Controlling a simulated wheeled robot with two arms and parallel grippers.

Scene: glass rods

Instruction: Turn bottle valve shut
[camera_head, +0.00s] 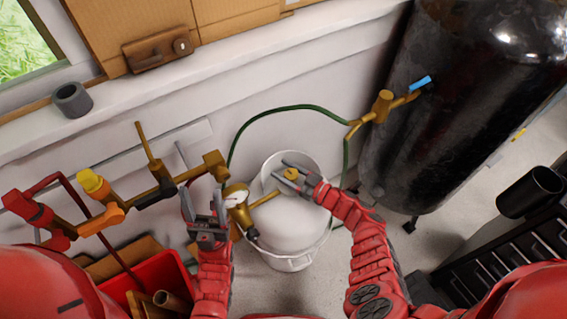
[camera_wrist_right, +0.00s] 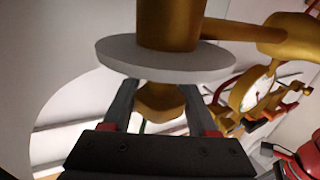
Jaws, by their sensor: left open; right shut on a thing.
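A white gas bottle (camera_head: 285,235) stands on the floor against the wall. Its brass valve (camera_head: 291,174) is on top. My right gripper (camera_head: 286,176) is at this valve and shut on it. In the right wrist view its two fingers are on either side of a brass knob (camera_wrist_right: 160,103), below a pale disc (camera_wrist_right: 165,58) and a brass stem (camera_wrist_right: 170,22). The fingers hide part of the knob. My left gripper (camera_head: 203,203) is open and empty in the head view, just left of the round gauge (camera_head: 236,198) on the brass fitting.
A green hose (camera_head: 285,108) arches behind the bottle to brass fittings on a large black tank (camera_head: 430,110). Brass pipes with a yellow knob (camera_head: 91,181) and an orange handle (camera_head: 97,221) stand at left. A red bin (camera_head: 150,275) is below them.

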